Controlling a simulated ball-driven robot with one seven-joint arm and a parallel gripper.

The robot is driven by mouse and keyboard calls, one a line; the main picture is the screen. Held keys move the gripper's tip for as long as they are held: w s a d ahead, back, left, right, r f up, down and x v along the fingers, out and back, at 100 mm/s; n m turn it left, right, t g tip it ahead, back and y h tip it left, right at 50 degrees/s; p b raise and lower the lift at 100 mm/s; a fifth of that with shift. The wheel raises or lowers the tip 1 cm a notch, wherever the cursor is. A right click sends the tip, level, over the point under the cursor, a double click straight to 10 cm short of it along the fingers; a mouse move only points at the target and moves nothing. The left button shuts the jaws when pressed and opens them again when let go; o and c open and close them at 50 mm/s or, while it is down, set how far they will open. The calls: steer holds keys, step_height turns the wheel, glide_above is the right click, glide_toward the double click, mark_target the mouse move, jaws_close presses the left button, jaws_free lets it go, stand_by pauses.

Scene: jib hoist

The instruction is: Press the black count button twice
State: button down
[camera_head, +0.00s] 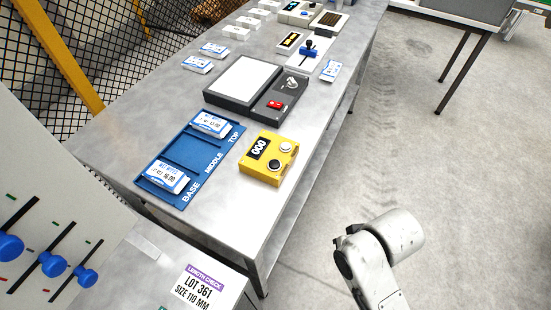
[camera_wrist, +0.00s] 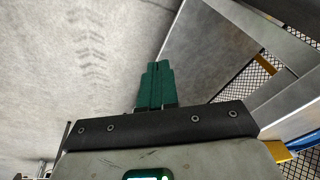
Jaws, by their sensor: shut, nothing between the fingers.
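A yellow counter box (camera_head: 268,158) sits on the metal bench near its right edge in the head view. Its small display (camera_head: 258,147) reads 000. The gripper is not in the head view, where only part of my arm shows at the lower right, apart from the box. The wrist view does not show the counter box.
A blue tray (camera_head: 178,196) marked BASE, MIDDLE, TOP holds two white packets left of the box. A dark scale-like device (camera_head: 213,98) with a red switch stands behind. A panel with blue knobs (camera_head: 52,264) is at the lower left. Floor right of the bench is clear.

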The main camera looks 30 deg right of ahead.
steer(key=w+a+r+m+t+y+p, duration=0.1)
steer(key=w+a+r+m+t+p, duration=0.2)
steer(key=w+r+m, duration=0.6)
steer(key=w+a+r+m+t+y+p, duration=0.1)
steer(key=w+a+r+m+t+p, duration=0.1)
steer(key=w+r+m, duration=0.8)
steer(key=w+r+t+p, duration=0.1)
steer(key=w+r, duration=0.1)
steer(key=w, duration=0.2)
steer(key=shift+w+a+r, duration=0.35)
steer(key=shift+a+r, duration=0.05)
steer(key=shift+f, duration=0.1)
steer(key=b, duration=0.8)
glide_above(277, 166)
step_height(277, 166, down, 6)
steer(key=shift+f, duration=0.2)
steer(key=shift+f+b, duration=0.35)
steer(key=shift+f, duration=0.75)
steer(key=shift+f, duration=0.1)
steer(key=shift+f+p, duration=0.3)
steer(key=shift+f, duration=0.05)
